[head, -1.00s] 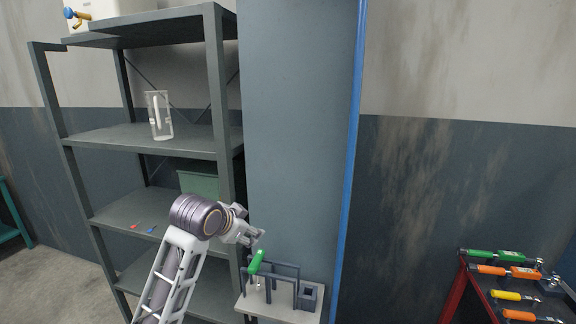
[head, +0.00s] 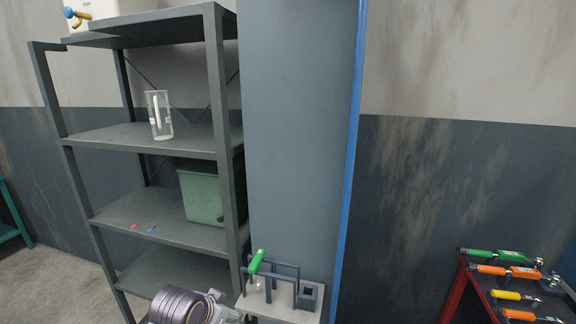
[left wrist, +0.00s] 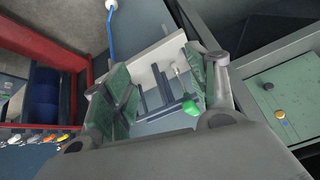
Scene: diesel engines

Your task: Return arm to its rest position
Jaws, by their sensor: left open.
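My left arm (head: 185,306) shows at the bottom edge of the head view, low in front of the grey shelf. Its gripper is mostly cut off by the bottom edge there. In the left wrist view my left gripper (left wrist: 163,92) is open, its two green-padded fingers wide apart with nothing held between them. Beyond the fingers, a green-handled tool (head: 257,261) leans on a dark rack (head: 273,285); the green handle also shows in the left wrist view (left wrist: 190,107). My right gripper is in neither view.
A grey shelf (head: 222,110) holds a clear container (head: 159,115) and a green bin (head: 201,195). A blue-edged grey panel (head: 300,130) stands beside it. A cart of colored-handled tools (head: 497,272) is at lower right. The wall area between panel and cart is open.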

